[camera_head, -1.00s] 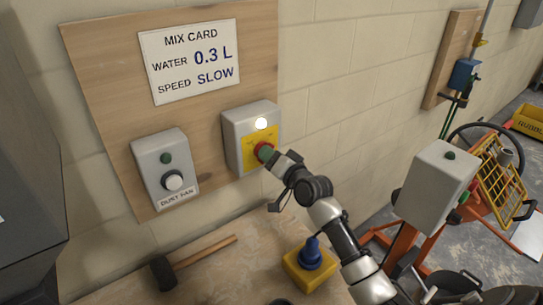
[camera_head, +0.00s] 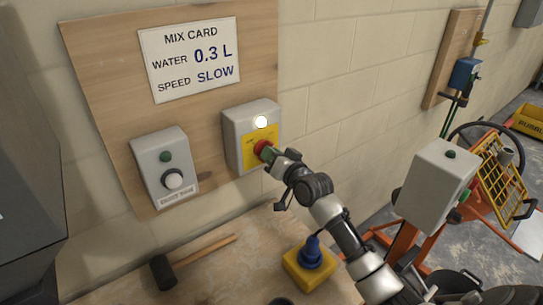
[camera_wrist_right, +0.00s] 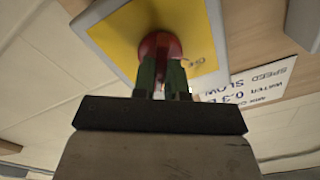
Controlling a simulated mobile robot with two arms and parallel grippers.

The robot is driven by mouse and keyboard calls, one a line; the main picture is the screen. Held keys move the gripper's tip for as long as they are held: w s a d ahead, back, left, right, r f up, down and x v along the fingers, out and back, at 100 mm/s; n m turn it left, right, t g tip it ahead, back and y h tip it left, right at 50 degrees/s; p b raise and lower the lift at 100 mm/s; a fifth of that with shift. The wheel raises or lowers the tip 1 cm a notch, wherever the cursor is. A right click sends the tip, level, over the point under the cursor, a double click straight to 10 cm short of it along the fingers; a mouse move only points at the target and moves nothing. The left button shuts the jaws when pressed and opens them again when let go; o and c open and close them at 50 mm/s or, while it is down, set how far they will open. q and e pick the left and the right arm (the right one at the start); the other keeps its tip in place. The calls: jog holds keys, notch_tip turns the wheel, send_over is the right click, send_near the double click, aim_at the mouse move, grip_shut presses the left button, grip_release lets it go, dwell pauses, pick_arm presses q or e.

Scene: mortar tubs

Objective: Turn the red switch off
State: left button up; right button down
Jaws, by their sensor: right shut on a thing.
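The red switch (camera_head: 261,147) is a round knob on the yellow plate (camera_head: 249,153) of a grey box (camera_head: 238,120) on the wooden wall board. A white lamp (camera_head: 261,122) above it is lit. My right gripper (camera_head: 268,153) is at the knob, its green fingertips shut on it. In the right wrist view, the red switch (camera_wrist_right: 158,44) sits between the fingers of the right gripper (camera_wrist_right: 160,72), which partly hide it. The plate's lettering is mostly unreadable. My left gripper is out of view.
A second grey box (camera_head: 165,165) with a green lamp and white knob is to the left. A mix card (camera_head: 190,58) hangs above. A mallet (camera_head: 165,270) and a yellow block with a blue top (camera_head: 309,266) lie on the bench below. An orange mixer stands right.

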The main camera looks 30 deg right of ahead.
jog(key=shift+a+n, duration=0.1)
jog(key=shift+n, duration=7.6)
jog(key=c, duration=1.2)
grip_release()
jog(key=shift+o, duration=0.2)
jog(key=s+d+b, duration=0.1)
jog(key=s+b, duration=0.1)
jog(key=s, duration=0.8)
jog(key=shift+s+d+b, duration=0.25)
jog(key=shift+s+b, duration=0.1)
